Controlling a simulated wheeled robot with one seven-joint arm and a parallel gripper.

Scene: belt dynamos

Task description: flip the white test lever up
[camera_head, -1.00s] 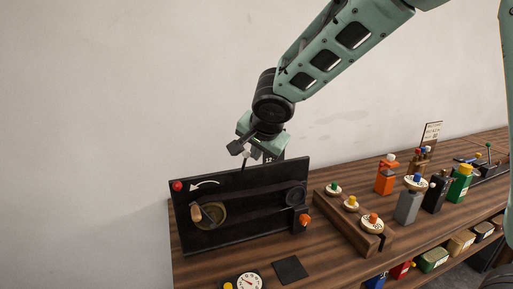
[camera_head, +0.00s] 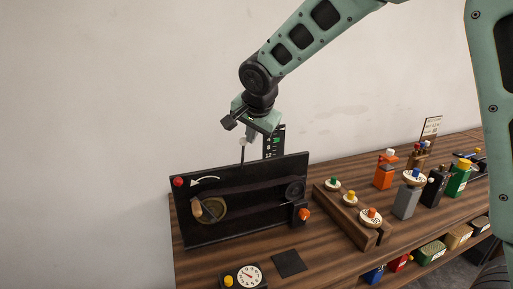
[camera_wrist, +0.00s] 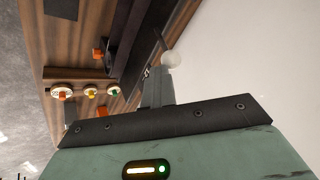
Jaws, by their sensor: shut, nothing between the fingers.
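The white test lever (camera_head: 242,152) is a thin dark stem standing nearly upright at the top edge of the black belt panel (camera_head: 248,230). Its white ball knob (camera_wrist: 170,60) shows clearly in the wrist view, just beyond my fingertips. My gripper (camera_head: 258,132) is above the panel, just to the right of the knob in the head view. Its fingers are mostly hidden there. In the wrist view my gripper (camera_wrist: 158,80) is shut and empty, with the fingers close to the knob; I cannot tell if they touch it.
A dark numbered gauge (camera_head: 275,140) with a green mark stands behind the panel. A red button (camera_head: 179,182), a wooden crank handle (camera_head: 197,208) and an orange knob (camera_head: 304,214) are on the panel. A wooden block (camera_head: 345,216) with coloured knobs stands right.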

